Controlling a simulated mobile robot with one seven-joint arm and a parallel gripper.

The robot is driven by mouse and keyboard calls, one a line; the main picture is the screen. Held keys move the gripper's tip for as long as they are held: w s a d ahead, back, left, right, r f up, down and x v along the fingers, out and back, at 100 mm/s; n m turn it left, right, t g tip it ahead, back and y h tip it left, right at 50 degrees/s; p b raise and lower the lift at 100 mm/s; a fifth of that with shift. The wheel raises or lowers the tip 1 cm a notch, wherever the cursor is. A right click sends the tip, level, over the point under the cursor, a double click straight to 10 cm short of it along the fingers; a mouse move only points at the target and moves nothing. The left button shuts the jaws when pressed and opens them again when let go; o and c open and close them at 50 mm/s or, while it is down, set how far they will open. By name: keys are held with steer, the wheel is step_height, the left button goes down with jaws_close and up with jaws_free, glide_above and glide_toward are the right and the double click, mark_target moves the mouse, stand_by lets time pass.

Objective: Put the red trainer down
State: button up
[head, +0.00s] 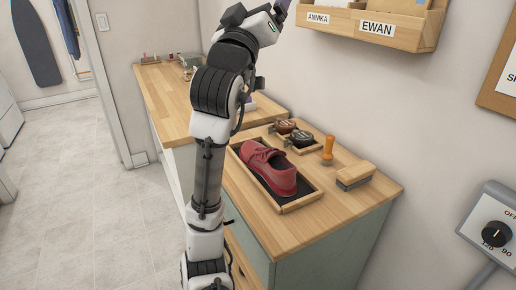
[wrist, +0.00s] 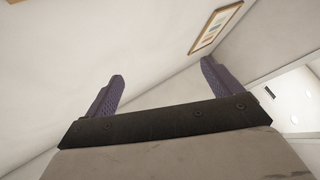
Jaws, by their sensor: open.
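The red trainer (head: 268,167) rests in a shallow wooden tray with a dark base (head: 308,199) on the wooden counter. Its toe points to the back left and its heel to the front right. My gripper is raised well above the counter, away from the trainer. Only a small purple part of it shows at the top edge of the head view. In the wrist view my gripper (wrist: 160,90) has its two purple fingers wide apart, open and empty, facing bare wall. The trainer is not in the wrist view.
Behind the tray stand two round tins (head: 301,139), an orange-handled tool (head: 327,151) and a wooden brush (head: 355,176). A labelled wall shelf (head: 400,29) hangs above. A dial box (head: 492,234) is at the right. The counter's front right corner is clear.

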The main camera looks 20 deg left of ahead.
steer(key=w+d+f+g+h, duration=0.2)
steer(key=w+d+f+g, duration=0.4)
steer(key=w+d+f, duration=0.15)
steer(key=n+g+y, duration=0.5)
steer(key=g+y, duration=0.2)
steer(key=g, duration=0.8)
glide_toward(268, 149)
steer(key=x, duration=0.6)
steer(key=shift+s+f+b, duration=0.1)
steer(key=shift+f+b, duration=0.25)
steer(key=shift+f, duration=0.1)
steer(key=shift+w+p+x, duration=0.1)
steer(key=shift+p+x, duration=0.35)
steer(key=shift+x, duration=0.9)
steer(key=shift+w+p+x, duration=0.15)
steer(key=shift+p+x, duration=0.25)
steer(key=shift+x, duration=0.9)
steer(key=shift+a+r, duration=0.1)
steer(key=shift+c, duration=0.3)
